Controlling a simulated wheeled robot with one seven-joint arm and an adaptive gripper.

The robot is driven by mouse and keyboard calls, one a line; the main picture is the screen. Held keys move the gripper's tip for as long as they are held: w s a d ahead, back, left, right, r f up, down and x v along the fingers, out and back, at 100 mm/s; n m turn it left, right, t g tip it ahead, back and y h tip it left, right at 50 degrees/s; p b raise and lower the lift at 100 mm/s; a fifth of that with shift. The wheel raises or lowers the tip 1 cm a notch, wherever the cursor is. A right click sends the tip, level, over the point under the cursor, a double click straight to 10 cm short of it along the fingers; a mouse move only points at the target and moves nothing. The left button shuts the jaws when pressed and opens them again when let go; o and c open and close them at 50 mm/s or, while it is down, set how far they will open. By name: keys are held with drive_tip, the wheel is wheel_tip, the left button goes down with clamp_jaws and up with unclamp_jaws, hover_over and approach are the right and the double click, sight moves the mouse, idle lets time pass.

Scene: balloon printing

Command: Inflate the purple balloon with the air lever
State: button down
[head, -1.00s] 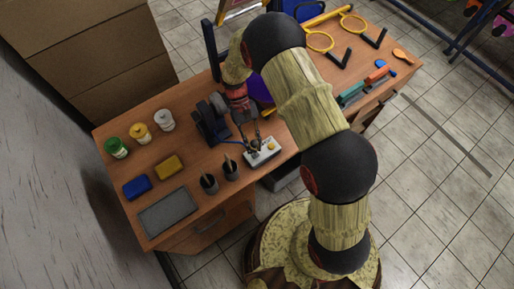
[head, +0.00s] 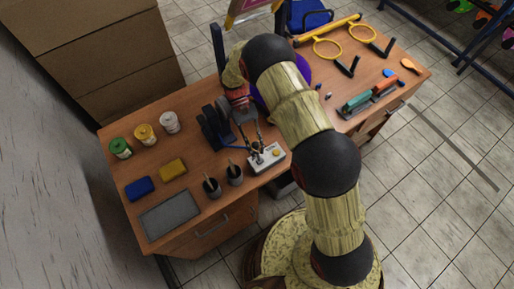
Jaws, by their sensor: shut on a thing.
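The purple balloon (head: 304,70) is at the back of the table, largely hidden behind my arm. Its purple edges show on both sides of the arm. A white control box (head: 271,161) with a yellow button sits near the table's front edge. The dark air lever (head: 255,147) stands on its left part. My gripper (head: 254,145) points down over the box, with its fingertips closed around the top of the lever. The fingers cover much of the lever, so its exact tilt is hard to tell.
Dark pen cups (head: 212,186) stand just left of the box. Green, yellow and white jars (head: 145,134), a blue block (head: 139,188), a yellow block (head: 173,169) and a grey pad (head: 170,214) fill the left side. Yellow hoops (head: 327,48) and tools (head: 356,103) lie right.

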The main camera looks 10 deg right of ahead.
drive_tip(key=c, duration=1.6)
unclamp_jaws()
drive_tip(key=shift+c, duration=0.2)
drive_tip(key=v, duration=1.2)
